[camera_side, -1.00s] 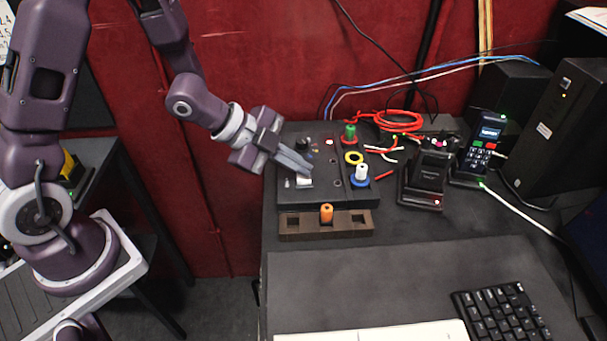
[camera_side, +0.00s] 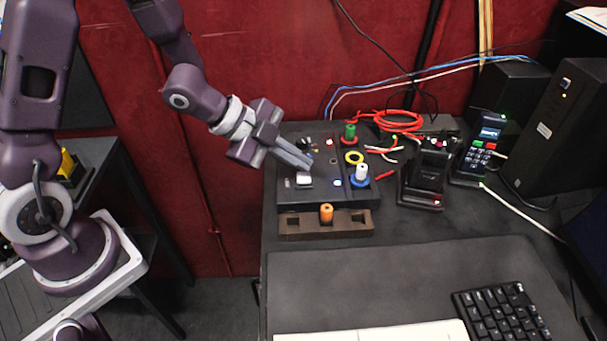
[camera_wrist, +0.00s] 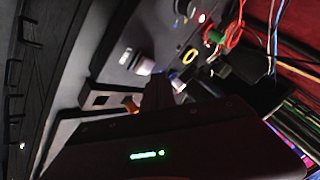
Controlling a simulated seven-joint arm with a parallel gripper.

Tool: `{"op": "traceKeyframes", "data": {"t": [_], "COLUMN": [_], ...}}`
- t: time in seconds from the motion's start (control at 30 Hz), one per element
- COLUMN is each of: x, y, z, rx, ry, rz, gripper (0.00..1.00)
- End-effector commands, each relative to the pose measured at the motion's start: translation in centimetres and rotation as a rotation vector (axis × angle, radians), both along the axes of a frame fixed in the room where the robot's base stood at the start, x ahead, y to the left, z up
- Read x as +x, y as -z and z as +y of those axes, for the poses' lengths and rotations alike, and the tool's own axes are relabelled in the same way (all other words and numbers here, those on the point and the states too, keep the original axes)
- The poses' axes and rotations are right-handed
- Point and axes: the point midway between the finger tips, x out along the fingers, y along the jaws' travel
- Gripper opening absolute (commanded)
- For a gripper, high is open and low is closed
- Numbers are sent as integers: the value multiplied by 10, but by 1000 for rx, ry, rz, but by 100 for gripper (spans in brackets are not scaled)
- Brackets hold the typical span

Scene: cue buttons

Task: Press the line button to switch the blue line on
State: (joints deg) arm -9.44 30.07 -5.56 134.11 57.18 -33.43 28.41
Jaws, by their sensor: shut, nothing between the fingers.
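The black button panel (camera_side: 318,197) lies on the desk. A white button (camera_side: 304,180) sits on its near left part; a white lit shape, probably this button, shows in the wrist view (camera_wrist: 144,67). A small blue-white light (camera_side: 337,183) glows on the panel to the right of the button. My gripper (camera_side: 309,164) is shut and empty, with its fingertips just above and behind the white button in the side view, apparently apart from it. In the wrist view my dark fingers (camera_wrist: 158,92) hide part of the panel.
An orange peg (camera_side: 326,212) stands in a brown block (camera_side: 353,223) in front. Cables and a card terminal (camera_side: 480,155) are to the right.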

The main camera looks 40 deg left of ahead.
Motion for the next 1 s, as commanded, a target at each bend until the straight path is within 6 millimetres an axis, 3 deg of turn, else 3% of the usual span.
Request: {"op": "traceKeyframes", "data": {"t": [0.27, 0.7, 1.0], "x": [0, 0, 0], "y": [-3, -45, -50], "z": [0, -1, 0], "rx": [-2, -2, 0], "ry": [1, 4, 0], "rz": [-1, -2, 0], "gripper": [0, 0, 0]}}
